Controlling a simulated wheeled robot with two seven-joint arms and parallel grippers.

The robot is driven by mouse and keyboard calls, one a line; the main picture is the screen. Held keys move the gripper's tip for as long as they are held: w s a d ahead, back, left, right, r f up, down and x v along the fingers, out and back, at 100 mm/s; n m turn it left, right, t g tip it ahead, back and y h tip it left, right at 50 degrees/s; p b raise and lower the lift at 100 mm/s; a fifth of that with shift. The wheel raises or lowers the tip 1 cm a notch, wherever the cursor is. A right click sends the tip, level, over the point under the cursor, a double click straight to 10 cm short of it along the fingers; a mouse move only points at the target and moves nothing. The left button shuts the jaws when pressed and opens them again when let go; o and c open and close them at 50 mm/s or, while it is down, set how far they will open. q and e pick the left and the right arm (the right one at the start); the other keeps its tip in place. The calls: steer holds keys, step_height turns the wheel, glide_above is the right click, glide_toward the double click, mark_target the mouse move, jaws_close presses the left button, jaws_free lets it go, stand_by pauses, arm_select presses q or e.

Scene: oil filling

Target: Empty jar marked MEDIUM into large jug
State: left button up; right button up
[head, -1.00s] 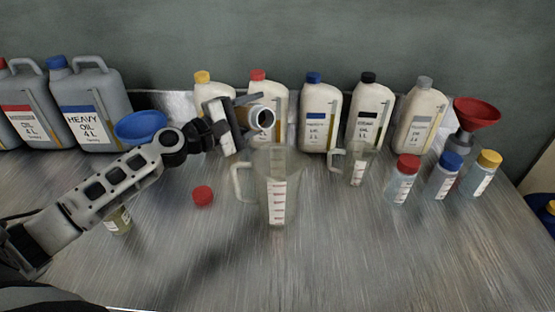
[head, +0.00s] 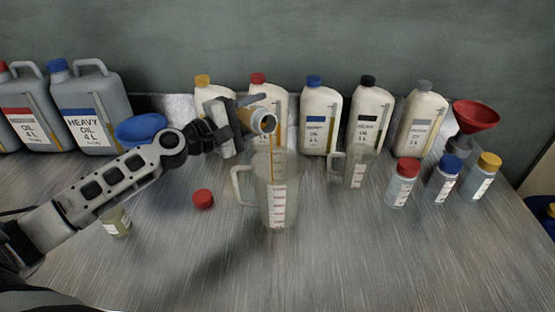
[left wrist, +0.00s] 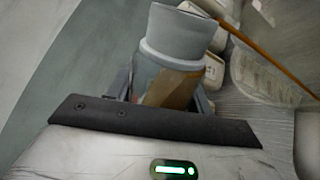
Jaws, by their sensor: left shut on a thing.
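My left gripper (head: 238,124) is shut on a small jar (head: 262,122) with an open mouth. The jar is tipped toward the right above the large clear jug (head: 266,190), which stands upright with red graduations. In the left wrist view the jar (left wrist: 178,45) lies between the fingers, with amber liquid inside. A thin amber stream (left wrist: 262,50) runs from its mouth toward the jug (left wrist: 265,75). The jar's label cannot be read. The liquid level in the jug is hard to tell. My right gripper is out of view.
A red cap (head: 203,199) lies left of the jug. A smaller measuring jug (head: 356,168) stands right of it. Capped jars (head: 402,184), several bottles (head: 319,120) and a red funnel (head: 475,115) stand right and behind. A small jar (head: 116,222) is near my arm. The front table is clear.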

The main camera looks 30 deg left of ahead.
arm_select(q)
steer(key=shift+s+d+r+m+p, duration=0.1)
steer(key=shift+d+r+m+p, duration=0.2)
steer(key=shift+r+p, duration=0.25)
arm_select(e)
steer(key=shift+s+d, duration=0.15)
arm_select(q)
steer(key=shift+s+d+r, duration=0.1)
steer(key=shift+r, duration=0.2)
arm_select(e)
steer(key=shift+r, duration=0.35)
arm_select(q)
steer(key=shift+f+m, duration=0.25)
steer(key=shift+m, duration=0.15)
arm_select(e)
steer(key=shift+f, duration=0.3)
arm_select(q)
steer(key=shift+f+m+b, duration=0.4)
steer(key=shift+f+b, duration=0.05)
steer(key=shift+b, duration=0.25)
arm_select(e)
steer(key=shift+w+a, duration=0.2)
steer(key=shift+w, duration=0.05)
arm_select(q)
steer(key=shift+f+m+b, duration=0.3)
steer(key=shift+b, duration=0.05)
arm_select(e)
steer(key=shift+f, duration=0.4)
